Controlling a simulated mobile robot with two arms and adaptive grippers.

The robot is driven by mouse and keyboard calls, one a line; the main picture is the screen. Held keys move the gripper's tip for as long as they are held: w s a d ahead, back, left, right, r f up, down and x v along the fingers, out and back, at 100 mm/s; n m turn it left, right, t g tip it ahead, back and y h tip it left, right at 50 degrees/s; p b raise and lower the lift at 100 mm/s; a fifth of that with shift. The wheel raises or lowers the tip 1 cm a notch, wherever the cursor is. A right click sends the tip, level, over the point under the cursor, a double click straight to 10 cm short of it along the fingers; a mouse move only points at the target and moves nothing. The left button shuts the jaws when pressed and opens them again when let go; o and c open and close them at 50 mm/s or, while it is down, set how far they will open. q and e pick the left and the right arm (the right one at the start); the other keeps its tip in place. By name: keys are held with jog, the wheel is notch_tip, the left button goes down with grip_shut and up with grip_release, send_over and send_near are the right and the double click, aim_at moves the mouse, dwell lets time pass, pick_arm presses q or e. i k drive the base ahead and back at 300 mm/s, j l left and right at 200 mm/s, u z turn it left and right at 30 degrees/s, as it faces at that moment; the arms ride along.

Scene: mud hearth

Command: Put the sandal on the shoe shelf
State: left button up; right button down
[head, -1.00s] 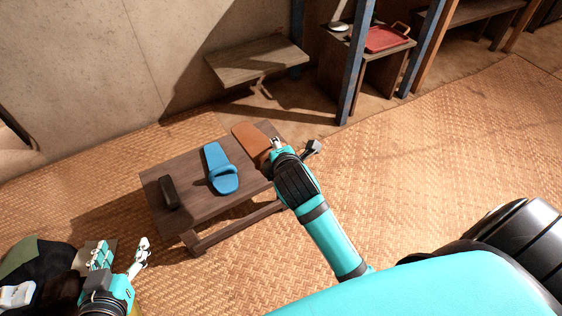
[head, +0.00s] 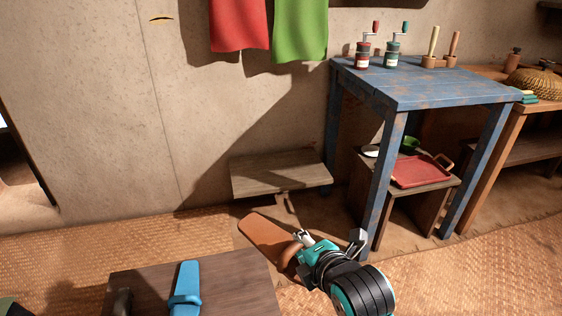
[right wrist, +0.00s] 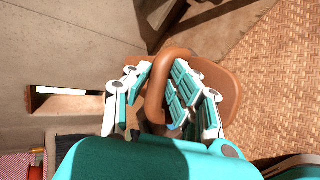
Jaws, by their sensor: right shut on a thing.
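A brown sandal (head: 264,236) is in my right gripper (head: 301,248), which is shut on its strap. In the right wrist view the strap (right wrist: 168,82) runs between the gripper's fingers (right wrist: 160,100), with the sole behind. In the head view the sandal appears just below a low wooden shelf (head: 278,177) on the wall, probably the shoe shelf. No contact between them shows. The bare shelf top is clear. My left gripper is not in view.
A low brown table (head: 235,285) at the bottom holds a blue sandal (head: 186,287) and a small dark object (head: 122,301). A blue table (head: 425,88) stands right of the shelf, its leg close by. A red tray (head: 420,171) sits on a stand beneath it.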

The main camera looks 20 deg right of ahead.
aim_at(301, 165)
jog(key=i+l+u, duration=0.15)
jog(key=l, duration=0.35)
jog(key=i+l+u, duration=0.2)
jog(key=l, duration=0.3)
jog(key=l+u, duration=0.15)
jog(key=l, duration=0.35)
jog(key=i+l+u, duration=0.2)
jog(key=l, duration=0.3)
jog(key=k, duration=0.1)
